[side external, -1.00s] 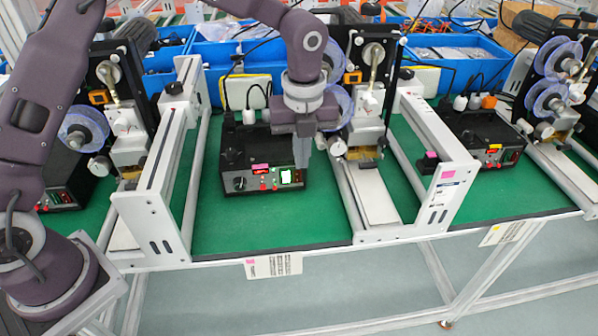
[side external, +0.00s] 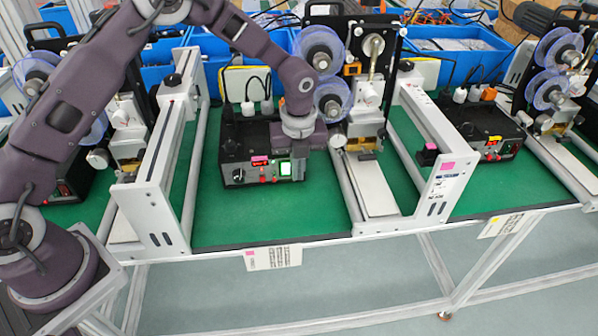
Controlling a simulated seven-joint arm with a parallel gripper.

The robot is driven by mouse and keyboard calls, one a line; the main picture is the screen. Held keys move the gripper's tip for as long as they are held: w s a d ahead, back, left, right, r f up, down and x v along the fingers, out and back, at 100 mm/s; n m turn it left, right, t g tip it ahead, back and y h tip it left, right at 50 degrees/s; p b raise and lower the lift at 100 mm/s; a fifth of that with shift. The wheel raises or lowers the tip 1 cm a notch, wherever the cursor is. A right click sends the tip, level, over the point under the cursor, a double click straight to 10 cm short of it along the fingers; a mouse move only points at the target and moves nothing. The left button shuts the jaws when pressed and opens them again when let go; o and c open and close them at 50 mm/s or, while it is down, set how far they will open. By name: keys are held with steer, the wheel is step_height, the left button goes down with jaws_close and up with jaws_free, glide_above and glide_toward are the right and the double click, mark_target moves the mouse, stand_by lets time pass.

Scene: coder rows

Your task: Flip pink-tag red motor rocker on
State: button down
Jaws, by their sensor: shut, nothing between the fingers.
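A black control box (side external: 236,157) stands on the green mat in the middle bay. The red motor rocker cannot be made out; the panel's right end, beside the green switch, is partly hidden by my gripper. My gripper (side external: 303,160) points down at that right end, close to the panel. It is shut and empty. Whether its tips touch the panel cannot be told.
A coder unit with blue reels (side external: 322,52) stands just right of the box. A white frame bar (side external: 150,205) borders the bay on the left. A similar box with a yellow tag (side external: 495,138) stands at right. The mat in front is clear.

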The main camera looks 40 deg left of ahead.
steer(key=shift+w+a+f+t, duration=0.15)
steer(key=shift+t, duration=0.15)
stand_by(0.4)
steer(key=shift+r+y, duration=0.3)
steer(key=shift+r, duration=0.55)
steer(key=s+d, duration=0.2)
steer(key=shift+s+d+r, duration=0.3)
steer(key=shift+s+d, duration=0.05)
steer(key=shift+d, duration=0.05)
step_height(320, 180, up, 10)
steer(key=shift+s+d, duration=0.4)
